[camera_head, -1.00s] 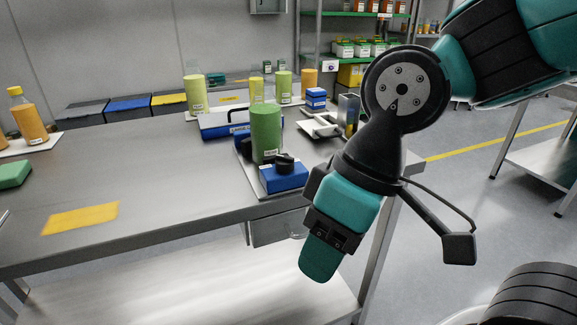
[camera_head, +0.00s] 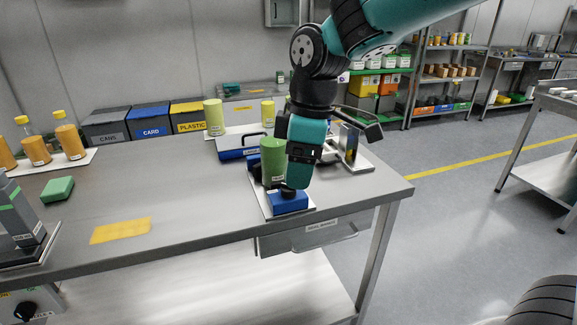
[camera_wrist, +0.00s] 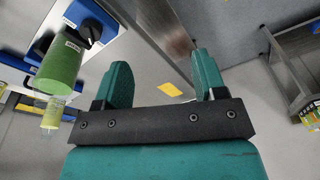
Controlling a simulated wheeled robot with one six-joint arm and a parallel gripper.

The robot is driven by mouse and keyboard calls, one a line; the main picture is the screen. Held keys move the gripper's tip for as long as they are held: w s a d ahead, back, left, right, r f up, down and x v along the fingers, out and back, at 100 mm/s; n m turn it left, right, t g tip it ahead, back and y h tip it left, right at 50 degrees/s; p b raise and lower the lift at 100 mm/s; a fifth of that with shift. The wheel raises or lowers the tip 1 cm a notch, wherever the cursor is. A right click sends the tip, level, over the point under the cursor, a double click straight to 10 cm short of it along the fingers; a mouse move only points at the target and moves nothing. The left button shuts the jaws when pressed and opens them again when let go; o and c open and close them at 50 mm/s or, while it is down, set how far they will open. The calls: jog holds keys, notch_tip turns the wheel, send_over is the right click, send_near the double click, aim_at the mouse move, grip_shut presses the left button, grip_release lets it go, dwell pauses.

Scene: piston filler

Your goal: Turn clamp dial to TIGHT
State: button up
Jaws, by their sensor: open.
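A black dial (camera_head: 288,192) sits on a blue block (camera_head: 289,204) beside an upright green cylinder (camera_head: 272,158) near the table's front right. In the wrist view the dial (camera_wrist: 88,31), blue block (camera_wrist: 98,19) and green cylinder (camera_wrist: 62,64) lie at the upper left, outside my fingers. My gripper (camera_head: 298,180) points down and overlaps the dial in the head view, partly hiding it. In the wrist view my gripper (camera_wrist: 162,65) is open with nothing between its fingers. The dial's setting and any TIGHT mark cannot be read.
The block and cylinder stand on a white plate (camera_head: 263,202). A blue case (camera_head: 232,152) is behind them. A drawer (camera_head: 320,236) hangs under the table edge. Another black knob (camera_head: 25,312) is at the lower left. The table around the yellow patch (camera_head: 121,230) is clear.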

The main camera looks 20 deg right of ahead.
jog(key=w+d+r+n+h+p, duration=0.1)
jog(key=w+r+n+p, duration=0.15)
jog(key=w, duration=0.35)
jog(key=w+d+r+n+h+p, duration=0.1)
jog(key=w+r+n+p, duration=0.1)
jog(key=w+p, duration=0.3)
jog(key=p, duration=0.2)
send_near(289, 191)
jog(key=f, duration=0.3)
jog(key=w+f, duration=0.1)
jog(key=f, duration=0.5)
jog(key=shift+w+d+f, duration=0.25)
jog(key=shift+w+d, duration=0.1)
jog(key=shift+c, duration=0.2)
jog(key=shift+b, duration=0.3)
jog(key=c, duration=0.9)
